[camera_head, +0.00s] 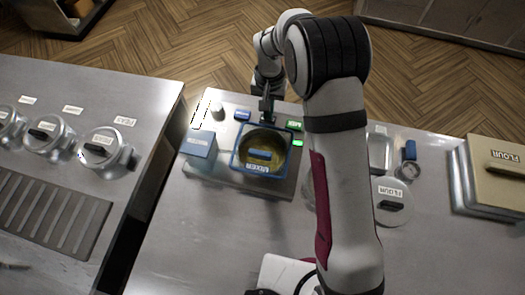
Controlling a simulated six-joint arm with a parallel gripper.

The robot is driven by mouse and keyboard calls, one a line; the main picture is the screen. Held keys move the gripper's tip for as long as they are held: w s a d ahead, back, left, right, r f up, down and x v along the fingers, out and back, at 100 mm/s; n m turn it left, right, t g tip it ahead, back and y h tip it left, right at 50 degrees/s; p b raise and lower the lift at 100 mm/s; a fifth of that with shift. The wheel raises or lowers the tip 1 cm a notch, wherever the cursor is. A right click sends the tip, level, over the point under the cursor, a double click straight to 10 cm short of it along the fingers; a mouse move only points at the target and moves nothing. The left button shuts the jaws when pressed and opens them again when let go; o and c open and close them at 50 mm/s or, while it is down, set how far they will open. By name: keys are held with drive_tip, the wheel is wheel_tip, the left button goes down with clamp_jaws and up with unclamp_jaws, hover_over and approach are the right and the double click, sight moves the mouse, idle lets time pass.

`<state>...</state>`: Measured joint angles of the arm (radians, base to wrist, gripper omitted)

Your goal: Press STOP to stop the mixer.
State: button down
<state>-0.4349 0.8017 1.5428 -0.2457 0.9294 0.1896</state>
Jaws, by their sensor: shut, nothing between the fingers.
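The mixer (235,163) stands on the steel counter left of my arm, with a round bowl in a blue square frame labelled MIXER. A blue bar lies across the bowl. Small buttons sit around it: a blue one (243,115) at the back left and green ones (294,126) at the right. Their lettering is too small to read, so I cannot tell which is STOP. My gripper (265,118) is shut and empty, pointing down at the back edge of the bowl, between the blue and green buttons. I cannot tell whether it touches anything.
A blue box (199,146) stands left of the bowl. Lidded pots (101,150) stand on the separate left counter, across a dark gap. The front counter is mostly clear.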

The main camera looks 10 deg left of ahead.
drive_tip(key=shift+f, duration=0.4)
wheel_tip(320, 180, up, 7)
drive_tip(key=shift+r, duration=0.55)
idle(0.5)
drive_tip(key=s+d+r+m, duration=0.2)
drive_tip(key=s+d+r, duration=0.7)
drive_tip(key=d, duration=0.1)
drive_tip(key=s+d+m+y, duration=0.1)
drive_tip(key=s+d, duration=0.2)
drive_tip(key=s, duration=0.7)
drive_tip(key=s+d+m, duration=0.2)
drive_tip(key=s+d, duration=0.1)
drive_tip(key=s, duration=0.6)
drive_tip(key=shift+s+r+m+y, duration=0.3)
drive_tip(key=shift+s+r+y, duration=0.05)
drive_tip(key=shift+y, duration=0.05)
